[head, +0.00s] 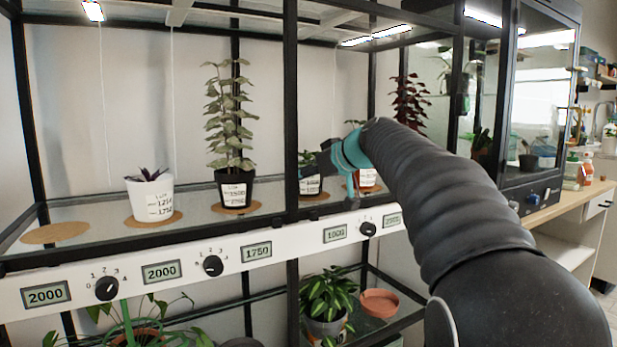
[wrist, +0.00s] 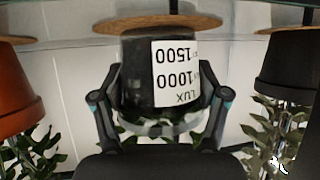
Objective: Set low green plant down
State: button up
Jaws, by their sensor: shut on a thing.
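The low green plant (head: 306,158) is in a dark pot with a white label, on the upper shelf behind the front post. In the wrist view, which is upside down, its pot (wrist: 136,75) shows a label reading LUX 1000 and 1500. My gripper (wrist: 160,108) is shut on this pot, one finger on each side. In the head view my gripper (head: 325,166) reaches the pot from the right. The pot's base meets a round cork mat (wrist: 205,20), or is very close to it; I cannot tell which. The leaves are mostly hidden in the wrist view.
A tall plant in a black pot (head: 234,190) stands left of it, and a terracotta pot (head: 368,178) close on its right. A white pot (head: 151,199) and a bare cork mat (head: 55,233) are farther left. The black front post (head: 291,110) stands close by.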

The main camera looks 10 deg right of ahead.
jog(key=shift+f, duration=0.2)
jog(key=o, duration=1.2)
jog(key=shift+o, duration=0.2)
jog(key=shift+r, duration=0.2)
jog(key=shift+s+r, duration=0.1)
jog(key=v, duration=1.1)
jog(key=shift+s+d, duration=0.2)
jog(key=shift+s, duration=0.1)
jog(key=shift+r, duration=0.15)
